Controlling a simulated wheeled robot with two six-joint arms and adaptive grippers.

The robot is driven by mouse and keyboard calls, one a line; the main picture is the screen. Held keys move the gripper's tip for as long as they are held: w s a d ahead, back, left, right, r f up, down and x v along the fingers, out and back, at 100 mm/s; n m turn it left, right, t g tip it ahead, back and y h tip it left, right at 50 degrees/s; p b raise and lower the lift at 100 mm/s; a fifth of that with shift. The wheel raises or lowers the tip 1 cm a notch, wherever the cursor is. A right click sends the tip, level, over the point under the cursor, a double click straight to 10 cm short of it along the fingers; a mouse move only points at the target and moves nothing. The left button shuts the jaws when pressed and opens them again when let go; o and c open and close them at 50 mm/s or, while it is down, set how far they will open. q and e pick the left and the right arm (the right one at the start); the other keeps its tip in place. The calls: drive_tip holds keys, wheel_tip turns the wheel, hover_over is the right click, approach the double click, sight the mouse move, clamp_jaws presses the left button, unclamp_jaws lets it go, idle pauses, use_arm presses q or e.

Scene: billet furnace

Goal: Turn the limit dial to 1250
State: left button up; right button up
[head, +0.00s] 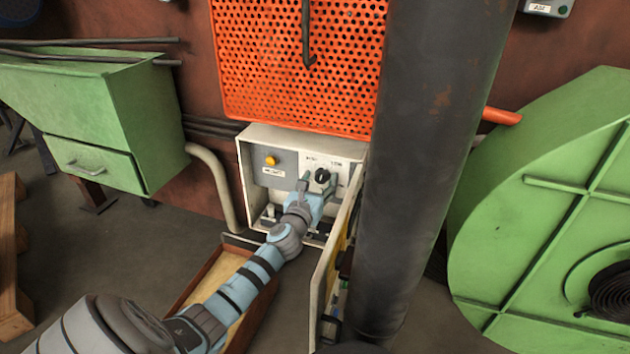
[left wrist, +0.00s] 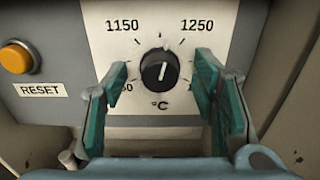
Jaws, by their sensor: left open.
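The limit dial (left wrist: 160,71) is a round black knob with a white line, on a white plate marked 1150 at upper left, 1250 at upper right and °C below. The line points nearly straight up, leaning slightly right, between the two numbers. A lower-left number is partly hidden by a finger. The dial also shows in the head view (head: 322,175), inside an open box. My left gripper (left wrist: 160,95) is open, its teal fingers to the left and right of the knob, with visible gaps and no contact seen. It also shows in the head view (head: 318,190). My right gripper is not in view.
A yellow button (left wrist: 17,57) labelled RESET sits left of the dial. The box's open door (head: 335,255) stands on the right, beside a thick dark column (head: 425,150). An orange perforated guard (head: 290,65) is above. A shallow wooden tray (head: 212,270) lies below.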

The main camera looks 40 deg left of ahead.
use_arm(q)
drive_tip(key=shift+d, duration=0.1)
drive_tip(key=c, duration=1.2)
drive_tip(key=m+p, duration=0.2)
drive_tip(key=p, duration=0.1)
drive_tip(key=m+p, duration=0.1)
drive_tip(key=m, duration=0.1)
drive_tip(key=shift+d+r, duration=0.1)
drive_tip(key=shift+r, duration=0.15)
drive_tip(key=shift+w+f+m, duration=0.1)
drive_tip(key=shift+m, duration=0.4)
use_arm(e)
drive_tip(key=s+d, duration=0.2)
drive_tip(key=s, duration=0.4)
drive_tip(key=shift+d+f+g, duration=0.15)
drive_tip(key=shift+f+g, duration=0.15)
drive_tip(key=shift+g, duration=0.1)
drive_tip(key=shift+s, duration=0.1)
use_arm(q)
drive_tip(key=o, duration=0.9)
drive_tip(key=shift+c, duration=0.2)
drive_tip(key=o, duration=0.3)
drive_tip(key=shift+d, duration=0.15)
drive_tip(key=shift+o, duration=0.2)
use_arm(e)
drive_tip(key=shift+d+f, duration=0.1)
